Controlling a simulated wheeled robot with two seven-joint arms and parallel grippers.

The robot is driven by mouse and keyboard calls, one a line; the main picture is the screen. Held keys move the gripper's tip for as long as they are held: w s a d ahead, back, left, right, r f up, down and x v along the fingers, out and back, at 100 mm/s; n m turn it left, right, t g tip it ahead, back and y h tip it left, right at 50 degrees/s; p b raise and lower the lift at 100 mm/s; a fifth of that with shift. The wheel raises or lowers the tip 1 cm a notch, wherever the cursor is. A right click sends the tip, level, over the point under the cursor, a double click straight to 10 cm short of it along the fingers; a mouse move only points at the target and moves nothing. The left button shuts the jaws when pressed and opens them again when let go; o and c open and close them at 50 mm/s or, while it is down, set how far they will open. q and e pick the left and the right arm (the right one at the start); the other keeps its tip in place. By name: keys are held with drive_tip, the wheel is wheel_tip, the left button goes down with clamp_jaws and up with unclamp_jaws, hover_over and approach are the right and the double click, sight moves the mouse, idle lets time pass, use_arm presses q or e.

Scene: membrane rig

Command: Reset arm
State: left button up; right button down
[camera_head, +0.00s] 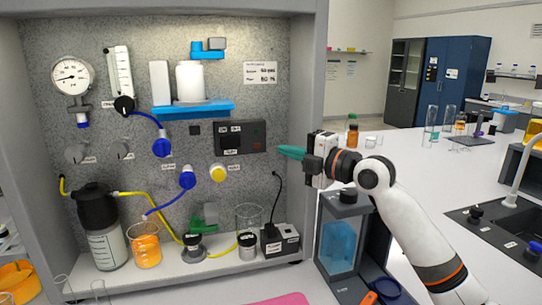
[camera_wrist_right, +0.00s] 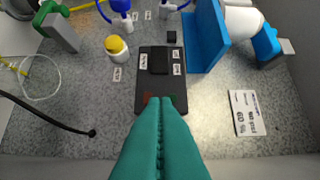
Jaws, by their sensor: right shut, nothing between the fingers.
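My right gripper (camera_head: 292,152) comes in from the right in the head view, with its teal fingers shut and nothing between them. Its fingertips are in front of the rig panel, just right of the black switch box (camera_head: 240,138). In the right wrist view the teal fingers (camera_wrist_right: 160,105) lie together and point at the switch box (camera_wrist_right: 160,80). Whether they touch the box cannot be told. The box has a red and a green mark at its end near the fingers. My left gripper is not in view.
The panel carries a gauge (camera_head: 72,75), a blue shelf (camera_head: 194,109) and a yellow knob (camera_head: 218,172). On the ledge stand a dark-capped bottle (camera_head: 105,245), an orange beaker (camera_head: 145,245) and a black plug (camera_head: 270,238). A glass-sided box (camera_head: 340,240) stands below my right arm.

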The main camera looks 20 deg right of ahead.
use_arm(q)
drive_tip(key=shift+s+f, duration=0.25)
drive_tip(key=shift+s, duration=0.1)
use_arm(e)
drive_tip(key=shift+s+d+r, duration=0.1)
drive_tip(key=shift+s+d, duration=0.55)
drive_tip(key=shift+d, duration=0.15)
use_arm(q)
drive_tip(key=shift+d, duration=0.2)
use_arm(e)
drive_tip(key=shift+s, duration=0.1)
